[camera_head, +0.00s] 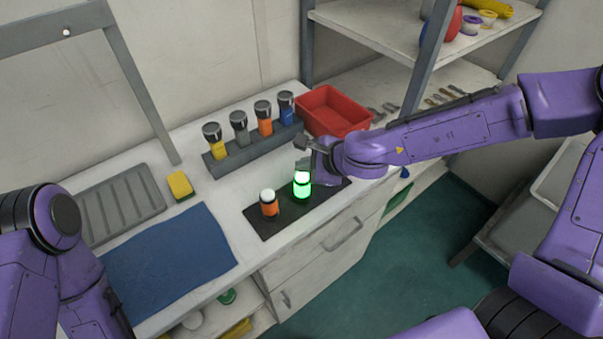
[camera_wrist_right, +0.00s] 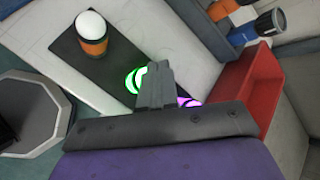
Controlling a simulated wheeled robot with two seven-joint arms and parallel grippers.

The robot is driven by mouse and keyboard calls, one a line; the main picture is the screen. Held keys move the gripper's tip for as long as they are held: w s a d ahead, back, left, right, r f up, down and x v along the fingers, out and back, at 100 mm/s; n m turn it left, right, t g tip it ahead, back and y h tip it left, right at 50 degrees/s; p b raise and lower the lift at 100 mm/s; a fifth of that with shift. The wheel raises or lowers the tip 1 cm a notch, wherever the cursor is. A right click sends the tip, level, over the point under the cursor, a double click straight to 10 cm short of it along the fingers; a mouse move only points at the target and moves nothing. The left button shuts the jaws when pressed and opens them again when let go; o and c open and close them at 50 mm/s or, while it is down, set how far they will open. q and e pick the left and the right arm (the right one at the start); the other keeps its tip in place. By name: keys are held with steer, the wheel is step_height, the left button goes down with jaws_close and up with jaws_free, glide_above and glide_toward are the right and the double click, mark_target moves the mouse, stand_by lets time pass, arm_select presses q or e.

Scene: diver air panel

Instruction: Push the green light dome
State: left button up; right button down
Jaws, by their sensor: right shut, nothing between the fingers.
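The green light (camera_head: 302,189) glows bright green with a pale top, upright on a black mat (camera_head: 258,222). In the right wrist view the green light (camera_wrist_right: 132,81) is mostly hidden behind my fingers. My right gripper (camera_head: 303,165) is shut and empty, directly above and behind the green light's top in the head view. I cannot tell whether its fingertips touch the dome. The right fingers also show in the wrist view (camera_wrist_right: 156,82). My left arm is at the left edge of the head view, but its gripper is not visible.
An orange light (camera_head: 269,208) with a white dome stands left of the green one. A grey rack (camera_head: 240,154) with several capped cylinders and a red bin (camera_head: 335,111) stand behind. A blue mat (camera_head: 168,262), yellow sponge (camera_head: 180,185) and grey tray (camera_head: 120,203) lie left.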

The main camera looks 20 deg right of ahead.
mark_target(305, 177)
steer(key=shift+f, duration=0.1)
stand_by(0.4)
steer(key=shift+f+b, duration=0.3)
steer(key=shift+f, duration=0.25)
stand_by(0.4)
steer(key=shift+r+p, duration=0.6)
steer(key=shift+r, duration=0.15)
step_height(305, 177, up, 6)
steer(key=p, duration=0.6)
